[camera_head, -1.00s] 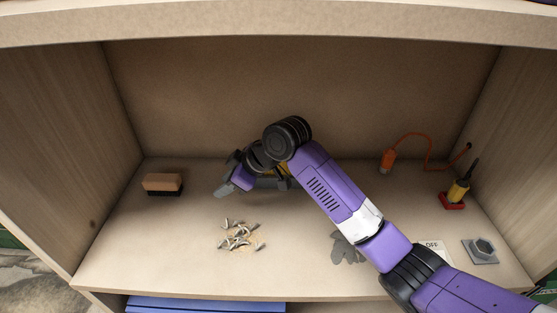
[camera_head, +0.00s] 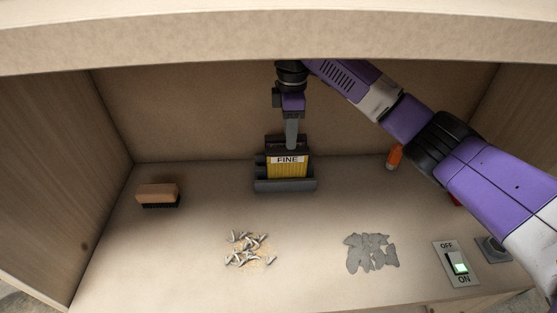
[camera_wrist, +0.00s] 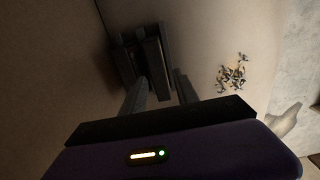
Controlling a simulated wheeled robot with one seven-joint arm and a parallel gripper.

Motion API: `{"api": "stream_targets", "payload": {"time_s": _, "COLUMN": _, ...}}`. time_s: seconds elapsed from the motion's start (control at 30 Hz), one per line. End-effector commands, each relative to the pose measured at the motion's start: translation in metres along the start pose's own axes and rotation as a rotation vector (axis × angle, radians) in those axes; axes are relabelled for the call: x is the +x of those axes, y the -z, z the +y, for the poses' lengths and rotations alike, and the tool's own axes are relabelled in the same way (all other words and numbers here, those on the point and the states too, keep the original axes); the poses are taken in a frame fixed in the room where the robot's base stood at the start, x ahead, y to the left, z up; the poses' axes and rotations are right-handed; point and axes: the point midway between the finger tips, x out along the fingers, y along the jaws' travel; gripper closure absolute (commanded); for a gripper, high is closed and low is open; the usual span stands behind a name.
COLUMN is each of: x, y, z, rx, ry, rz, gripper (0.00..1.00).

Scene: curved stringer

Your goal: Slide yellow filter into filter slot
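The yellow filter (camera_head: 287,168), labelled FINE, stands upright in the dark grey filter slot (camera_head: 285,186) near the back wall. Its lower edge is hidden behind the slot's front wall. My gripper (camera_head: 291,146) points down right above the filter, with its fingertips at the filter's dark top edge. In the wrist view the fingers of my gripper (camera_wrist: 160,80) are spread apart. A dark slab, likely the filter's top (camera_wrist: 156,70), lies between them, with a gap showing on the right side. The wrist view is dim, so contact on the left side is unclear.
A brush (camera_head: 158,194) lies at left. A pile of screws (camera_head: 248,249) and grey scraps (camera_head: 372,252) lie in front. A switch (camera_head: 456,263) glows green by ON at right. An orange tool (camera_head: 394,157) is partly behind my arm. The shelf between them is clear.

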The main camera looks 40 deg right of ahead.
Motion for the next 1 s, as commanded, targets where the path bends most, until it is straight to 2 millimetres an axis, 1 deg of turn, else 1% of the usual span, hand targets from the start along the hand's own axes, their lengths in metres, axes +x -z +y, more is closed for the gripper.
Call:
{"api": "stream_targets", "payload": {"time_s": 0.37, "x": 0.033, "y": 0.0, "z": 0.0, "rx": 0.001, "ry": 0.001, "rz": -0.002, "gripper": 0.64}}
{"api": "stream_targets", "payload": {"time_s": 0.6, "x": 0.066, "y": 0.002, "z": 0.001, "rx": 0.002, "ry": 0.001, "rz": -0.001, "gripper": 0.64}}
{"api": "stream_targets", "payload": {"time_s": 0.7, "x": 0.075, "y": 0.003, "z": 0.001, "rx": 0.001, "ry": 0.001, "rz": -0.001, "gripper": 0.64}}
{"api": "stream_targets", "payload": {"time_s": 0.97, "x": 0.078, "y": 0.003, "z": 0.001, "rx": 0.001, "ry": 0.0, "rz": 0.0, "gripper": 0.64}}
{"api": "stream_targets", "payload": {"time_s": 1.0, "x": 0.078, "y": 0.003, "z": 0.001, "rx": 0.001, "ry": 0.0, "rz": 0.0, "gripper": 0.7}}
